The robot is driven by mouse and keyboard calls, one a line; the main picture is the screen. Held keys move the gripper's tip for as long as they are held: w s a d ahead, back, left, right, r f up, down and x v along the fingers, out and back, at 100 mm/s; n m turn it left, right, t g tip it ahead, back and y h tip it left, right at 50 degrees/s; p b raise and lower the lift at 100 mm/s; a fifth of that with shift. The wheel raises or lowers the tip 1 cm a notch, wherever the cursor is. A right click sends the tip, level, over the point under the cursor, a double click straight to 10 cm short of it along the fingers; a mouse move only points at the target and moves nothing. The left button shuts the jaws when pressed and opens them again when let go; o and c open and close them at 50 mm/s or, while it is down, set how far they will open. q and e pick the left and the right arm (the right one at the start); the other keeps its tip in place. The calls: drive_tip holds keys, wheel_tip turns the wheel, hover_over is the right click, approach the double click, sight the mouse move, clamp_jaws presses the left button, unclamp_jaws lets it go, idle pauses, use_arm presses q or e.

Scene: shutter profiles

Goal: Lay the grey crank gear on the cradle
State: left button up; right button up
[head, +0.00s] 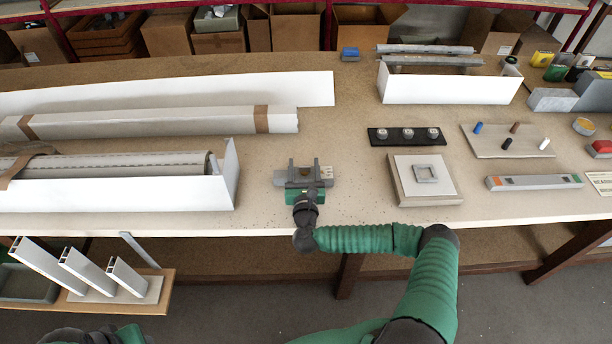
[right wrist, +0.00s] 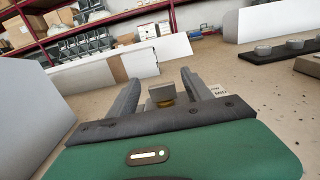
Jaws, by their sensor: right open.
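My right gripper (head: 304,165) is open low over the front middle of the table, its fingers pointing away from me. Between its fingers in the right wrist view (right wrist: 158,78) stands a small grey block with a brass-coloured lower part (right wrist: 162,93), which looks like the grey crank gear. I see a gap between it and the fingers. A pale square block (head: 425,194) with a raised grey square frame (head: 426,173) lies to the right; it looks like the cradle, and the frame's middle appears empty. My left gripper does not show.
A small "MID" card (right wrist: 220,92) lies just right of my fingers. A black strip with three round grey parts (head: 407,142) lies behind the square block. A white trough (head: 120,190) stands left. A pegged board (head: 480,148) and a grey bar (head: 535,182) lie right.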

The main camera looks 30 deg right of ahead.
drive_tip(key=shift+d, duration=0.1)
clamp_jaws()
idle(1.2)
